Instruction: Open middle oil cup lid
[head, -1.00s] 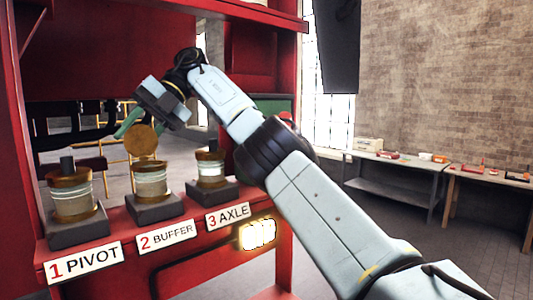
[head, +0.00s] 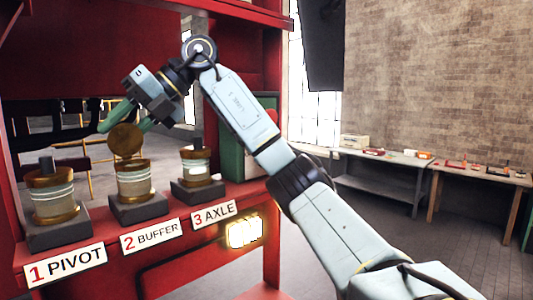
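The middle oil cup (head: 137,183), a glass and brass cup, stands upright on a dark block above the "2 BUFFER" label. Its round brass lid (head: 125,140) stands up on edge at the top of the cup, tilted open. My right gripper (head: 130,122) is just above and behind the lid, pointing down. Its green fingers are spread, one to the left of the lid and one to the upper right. Nothing shows held between them; whether a finger touches the lid is hard to tell. My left gripper is out of view.
The pivot cup (head: 53,196) stands to the left and the axle cup (head: 196,165) to the right, both with dark upright knobs or caps. The red frame (head: 275,240) surrounds them. A lit lamp (head: 244,233) sits below. Workbenches (head: 385,190) stand at the far right.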

